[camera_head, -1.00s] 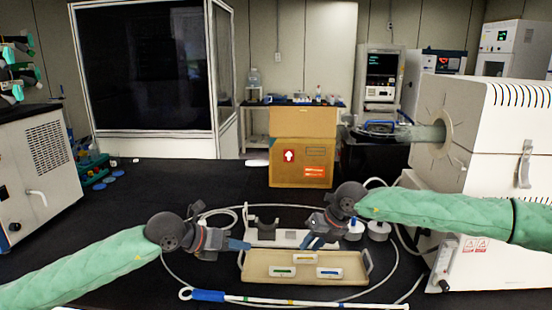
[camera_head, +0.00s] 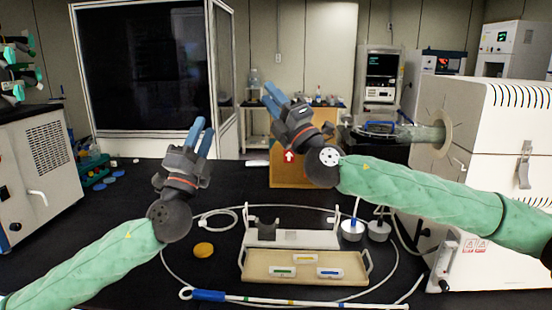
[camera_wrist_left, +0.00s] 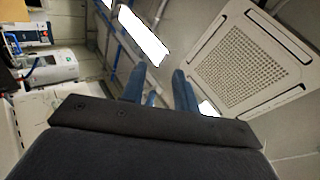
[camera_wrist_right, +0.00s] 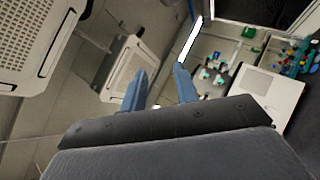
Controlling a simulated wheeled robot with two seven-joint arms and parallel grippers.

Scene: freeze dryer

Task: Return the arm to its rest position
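My left gripper (camera_head: 199,130) is raised above the left part of the black table, fingers pointing up. The left wrist view shows its blue fingers (camera_wrist_left: 160,88) apart with nothing between them. My right gripper (camera_head: 269,94) is raised in front of the cardboard box, fingers pointing up and left. The right wrist view shows its blue fingers (camera_wrist_right: 159,86) apart and empty. Both wrist cameras look up toward the ceiling. The beige tray (camera_head: 262,277) lies below on the table with three small labelled pieces in it, clear of both grippers.
A white stand (camera_head: 262,240) is behind the tray. A blue-handled rod (camera_head: 290,302) lies in front. An orange disc (camera_head: 204,249) lies left of the tray. White equipment (camera_head: 470,150) stands right, near my right arm. The cardboard box (camera_head: 290,174) is behind my right gripper.

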